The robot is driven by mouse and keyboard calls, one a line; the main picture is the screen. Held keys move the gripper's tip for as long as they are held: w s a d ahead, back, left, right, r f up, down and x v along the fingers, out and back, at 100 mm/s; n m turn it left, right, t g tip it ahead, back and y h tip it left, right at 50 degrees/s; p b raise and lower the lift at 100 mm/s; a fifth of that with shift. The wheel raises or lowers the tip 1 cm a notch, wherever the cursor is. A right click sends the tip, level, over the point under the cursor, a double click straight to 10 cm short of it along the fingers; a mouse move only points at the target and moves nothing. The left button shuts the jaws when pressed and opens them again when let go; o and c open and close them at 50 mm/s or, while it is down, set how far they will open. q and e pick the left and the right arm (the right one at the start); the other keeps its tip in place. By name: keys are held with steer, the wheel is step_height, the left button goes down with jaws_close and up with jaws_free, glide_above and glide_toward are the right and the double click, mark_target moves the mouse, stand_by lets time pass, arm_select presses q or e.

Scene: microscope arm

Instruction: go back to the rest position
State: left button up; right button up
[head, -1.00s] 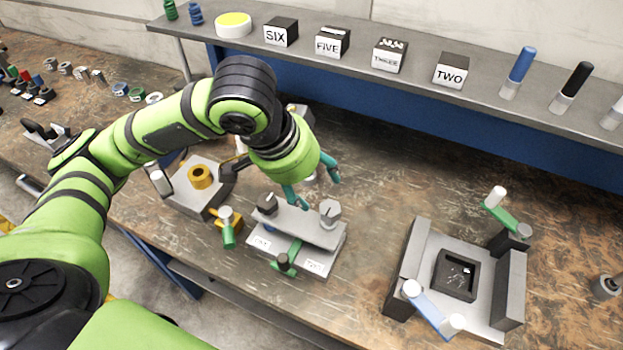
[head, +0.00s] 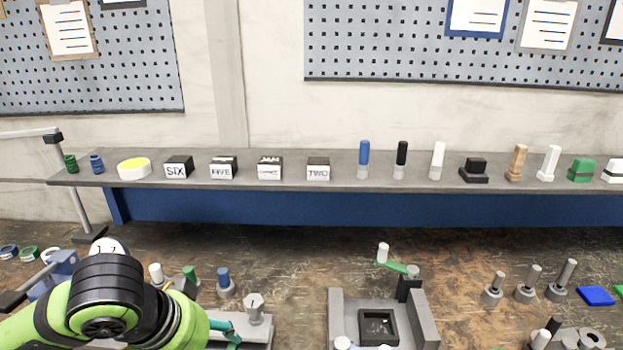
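My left arm comes in at the bottom left of the head view, green with black bands. Its gripper (head: 226,331) is low in the picture, at the left end of a grey fixture plate (head: 256,336) with a hex-headed knob (head: 254,307). Teal finger parts show beside the green wrist. The rest of the fingers is hidden or cut off by the lower edge, so their opening is unclear. No held thing shows. My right gripper is not in view.
A grey shelf (head: 340,186) with labelled blocks and coloured pegs runs across the back. A grey fixture (head: 424,325) with a dark square pocket stands right of the arm. Several pegs on round bases (head: 526,290) stand farther right. Bare bench (head: 320,250) lies between.

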arm_select(q)
steer(key=d+f+h, duration=0.2)
steer(key=d+f, duration=0.4)
steer(key=f, duration=0.2)
steer(key=s+a+f+n+y, duration=0.2)
steer(key=s+a+f, duration=0.3)
steer(key=s+f, duration=0.25)
steer(key=s+a+f+n+y, duration=0.2)
steer(key=s+a+f, duration=0.4)
steer(key=f, duration=0.2)
step_height(320, 180, down, 24)
steer(key=s+g+b, duration=0.1)
steer(key=s+g, duration=0.1)
steer(key=s+a+f+g+b, duration=0.1)
steer(key=s+a+f, duration=0.1)
steer(key=s+f, duration=1.3)
steer(key=shift+s+f, duration=0.3)
steer(key=shift+s, duration=0.15)
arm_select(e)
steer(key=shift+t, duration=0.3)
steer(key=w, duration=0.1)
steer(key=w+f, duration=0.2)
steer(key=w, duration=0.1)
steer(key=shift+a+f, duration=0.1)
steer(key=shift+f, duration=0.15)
